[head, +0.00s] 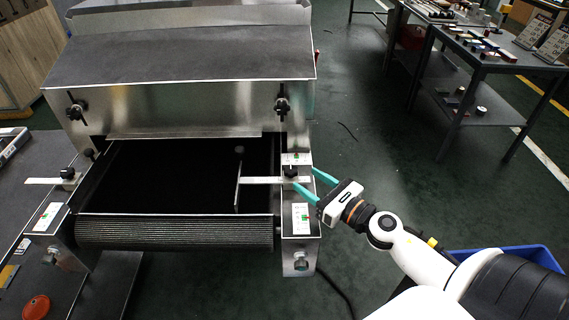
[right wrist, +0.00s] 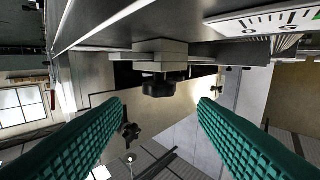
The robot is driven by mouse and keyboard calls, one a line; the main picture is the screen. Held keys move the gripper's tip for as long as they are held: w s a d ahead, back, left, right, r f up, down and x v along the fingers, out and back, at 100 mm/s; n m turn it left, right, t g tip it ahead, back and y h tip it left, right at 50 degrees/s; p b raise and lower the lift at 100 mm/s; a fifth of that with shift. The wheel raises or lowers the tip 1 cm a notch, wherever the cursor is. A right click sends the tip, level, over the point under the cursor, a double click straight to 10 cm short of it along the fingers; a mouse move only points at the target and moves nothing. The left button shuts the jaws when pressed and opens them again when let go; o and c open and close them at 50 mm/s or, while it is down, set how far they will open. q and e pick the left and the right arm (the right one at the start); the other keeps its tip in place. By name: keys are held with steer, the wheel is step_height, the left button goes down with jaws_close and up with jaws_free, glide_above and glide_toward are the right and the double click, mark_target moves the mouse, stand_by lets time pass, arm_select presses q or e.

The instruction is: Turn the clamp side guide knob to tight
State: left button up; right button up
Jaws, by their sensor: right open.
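The black side guide knob (head: 290,171) sits on a small block on the right rail of the dryer, where the guide's flat metal bar (head: 262,180) crosses to an upright guide plate (head: 238,187) over the dark belt. My right gripper (head: 306,179) reaches in from the right with its teal fingers open, just short of the knob. In the right wrist view the knob (right wrist: 158,86) shows ahead, between the open fingers (right wrist: 160,104) and apart from both. Its tight or loose state cannot be told. My left gripper is not in view.
Scale labels (head: 301,218) lie on the right rail near the knob. Another guide knob (head: 67,173) is on the left rail. Two star knobs, including one on the right (head: 282,104), are on the hood. A blue bin (head: 510,261) stands at lower right; the floor right of the dryer is mostly clear.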

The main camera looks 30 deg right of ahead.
mark_target(290, 168)
steer(key=p+x, duration=0.1)
steer(key=x, duration=0.6)
steer(key=shift+w+p, duration=0.2)
steer(key=shift+p, duration=0.15)
steer(key=shift+w+a+f, duration=0.1)
steer(key=shift+w+a, duration=0.05)
steer(key=shift+w, duration=0.55)
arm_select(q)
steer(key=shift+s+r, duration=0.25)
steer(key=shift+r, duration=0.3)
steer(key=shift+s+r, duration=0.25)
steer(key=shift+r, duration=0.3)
arm_select(e)
steer(key=shift+c, duration=0.2)
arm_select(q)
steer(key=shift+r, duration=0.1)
arm_select(e)
steer(key=c, duration=0.9)
